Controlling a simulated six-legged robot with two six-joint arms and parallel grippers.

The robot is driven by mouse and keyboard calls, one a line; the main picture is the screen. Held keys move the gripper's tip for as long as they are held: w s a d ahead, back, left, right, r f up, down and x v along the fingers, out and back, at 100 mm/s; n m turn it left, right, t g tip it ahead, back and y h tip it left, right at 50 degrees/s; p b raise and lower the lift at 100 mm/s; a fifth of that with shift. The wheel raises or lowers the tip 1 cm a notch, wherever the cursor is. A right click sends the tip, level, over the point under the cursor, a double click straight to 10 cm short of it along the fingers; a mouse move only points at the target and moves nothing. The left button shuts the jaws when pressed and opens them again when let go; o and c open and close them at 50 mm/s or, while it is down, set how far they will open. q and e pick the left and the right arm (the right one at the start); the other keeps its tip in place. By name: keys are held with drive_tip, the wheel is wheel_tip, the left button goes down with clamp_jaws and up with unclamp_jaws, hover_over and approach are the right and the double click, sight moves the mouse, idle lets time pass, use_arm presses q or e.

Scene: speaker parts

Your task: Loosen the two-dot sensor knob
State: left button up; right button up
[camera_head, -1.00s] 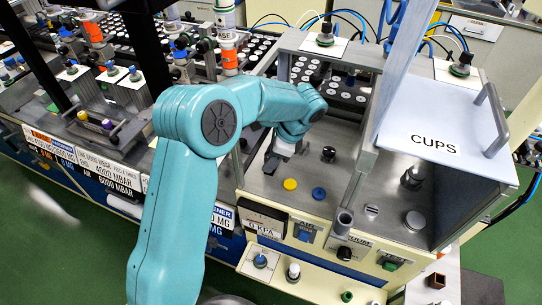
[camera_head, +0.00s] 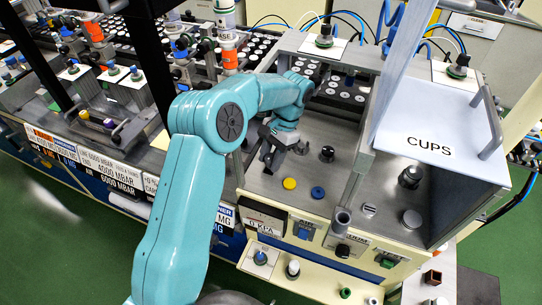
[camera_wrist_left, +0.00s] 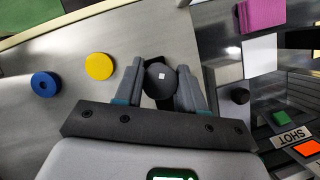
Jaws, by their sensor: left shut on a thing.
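My left gripper (camera_head: 270,160) is low over the grey metal deck inside the open station in the head view. In the left wrist view its two fingers (camera_wrist_left: 160,85) are shut on a dark round knob (camera_wrist_left: 161,80) with a small white square mark on top. I cannot make out two dots on it. The gripper hides this knob in the head view. My right gripper is not in view.
A yellow disc (camera_head: 290,183) and a blue disc (camera_head: 318,193) lie on the deck in front of the gripper. A clear panel frame and a white CUPS lid (camera_head: 430,125) stand to the right. A rack of several round parts (camera_head: 345,92) is behind.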

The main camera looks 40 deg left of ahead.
use_arm(q)
drive_tip(key=shift+f+n+h, duration=0.1)
drive_tip(key=shift+n+h, duration=0.2)
drive_tip(key=shift+n, duration=0.3)
drive_tip(key=o, duration=1.1)
drive_tip(key=shift+c, duration=0.2)
